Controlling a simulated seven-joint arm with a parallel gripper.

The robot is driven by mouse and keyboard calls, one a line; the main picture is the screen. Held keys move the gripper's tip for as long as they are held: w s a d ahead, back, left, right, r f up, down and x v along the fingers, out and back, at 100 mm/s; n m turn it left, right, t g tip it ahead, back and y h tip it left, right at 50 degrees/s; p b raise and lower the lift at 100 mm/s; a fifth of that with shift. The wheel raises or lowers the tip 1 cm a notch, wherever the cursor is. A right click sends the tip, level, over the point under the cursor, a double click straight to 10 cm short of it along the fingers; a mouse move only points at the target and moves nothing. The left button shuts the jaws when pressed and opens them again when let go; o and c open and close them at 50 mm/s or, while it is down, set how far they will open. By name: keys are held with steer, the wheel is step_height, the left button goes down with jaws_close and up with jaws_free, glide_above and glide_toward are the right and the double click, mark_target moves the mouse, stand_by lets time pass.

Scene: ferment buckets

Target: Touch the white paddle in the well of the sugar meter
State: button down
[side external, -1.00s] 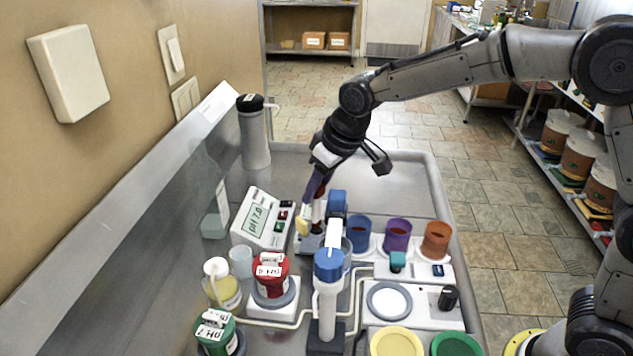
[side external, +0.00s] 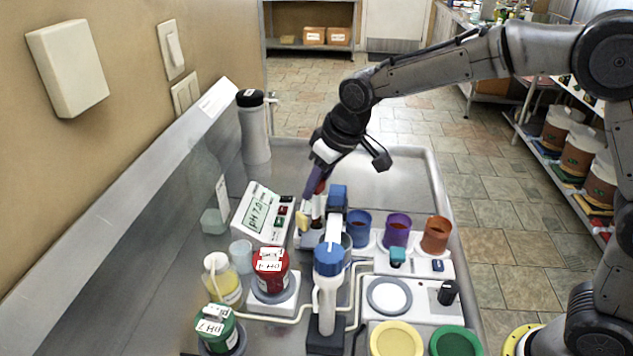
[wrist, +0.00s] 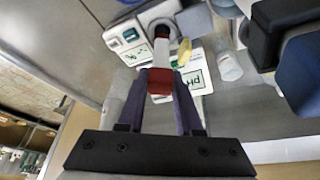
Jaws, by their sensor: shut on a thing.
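My gripper (wrist: 160,88) is shut on the red handle (wrist: 160,75) of a white paddle (wrist: 162,48). It is low over the bench, and also shows in the side view (side external: 318,184). The paddle points down at a small white meter, which I take for the sugar meter (wrist: 117,41), with a green display and a grey round part at the paddle's tip. In the side view the meter (side external: 312,240) is partly hidden behind other things. A yellow flap (wrist: 184,52) is beside the paddle. I cannot tell whether the tip touches the well.
The pH meter (side external: 262,214) stands close to the left. A blue-capped white post (side external: 328,290) stands in front. Blue (side external: 358,231), purple (side external: 397,231) and orange (side external: 436,235) cups are to the right. The back of the steel bench (side external: 385,185) is clear.

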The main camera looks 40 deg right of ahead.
steer(key=shift+f, duration=0.4)
stand_by(0.4)
stand_by(0.4)
steer(key=shift+r, duration=3)
steer(key=shift+s, duration=0.1)
